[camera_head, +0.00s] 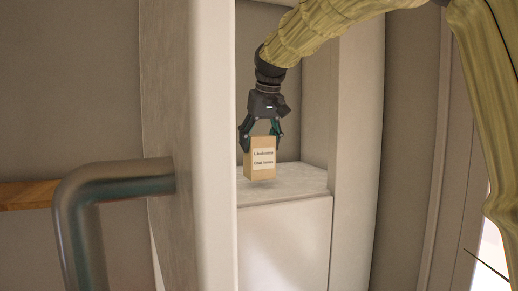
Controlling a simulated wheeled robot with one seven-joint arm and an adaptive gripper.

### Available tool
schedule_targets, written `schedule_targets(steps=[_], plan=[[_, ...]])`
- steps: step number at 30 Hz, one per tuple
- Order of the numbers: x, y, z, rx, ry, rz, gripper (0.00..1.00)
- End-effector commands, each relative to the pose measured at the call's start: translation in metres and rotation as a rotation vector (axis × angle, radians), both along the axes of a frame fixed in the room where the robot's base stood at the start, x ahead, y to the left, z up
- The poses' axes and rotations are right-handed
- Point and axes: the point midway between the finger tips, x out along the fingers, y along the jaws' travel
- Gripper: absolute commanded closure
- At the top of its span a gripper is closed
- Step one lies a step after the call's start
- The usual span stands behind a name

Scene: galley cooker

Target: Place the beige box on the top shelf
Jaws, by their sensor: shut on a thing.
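The beige box (261,162) is upright, with a white printed label on its front. My gripper (261,136) points down from above and is shut on the upper part of the box. The box is in front of or over a pale speckled shelf surface (307,178) inside a narrow recess. I cannot tell whether its bottom touches that surface or is slightly above it. Which shelf of the unit this is cannot be seen for certain.
A pale upright panel (212,150) stands close at the left of the recess, and another post (357,120) stands at its right. A dark metal rail (115,183) bends in the left foreground. A wooden strip (27,195) lies at far left.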

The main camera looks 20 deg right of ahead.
Motion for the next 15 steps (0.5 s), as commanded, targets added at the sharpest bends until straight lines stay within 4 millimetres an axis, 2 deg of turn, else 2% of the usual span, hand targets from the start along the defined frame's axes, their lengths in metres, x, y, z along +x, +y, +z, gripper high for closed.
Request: schedule_targets(steps=[4,11,12,15], plan=[[0.001,0.004,-0.018,0.001,0.001,0.004,0.62],[0.001,0.003,-0.02,0.001,-0.001,0.003,0.62],[0.001,0.003,-0.021,0.001,0.0,0.003,0.28],[0.001,0.003,-0.021,0.001,0.0,0.003,0.12]])
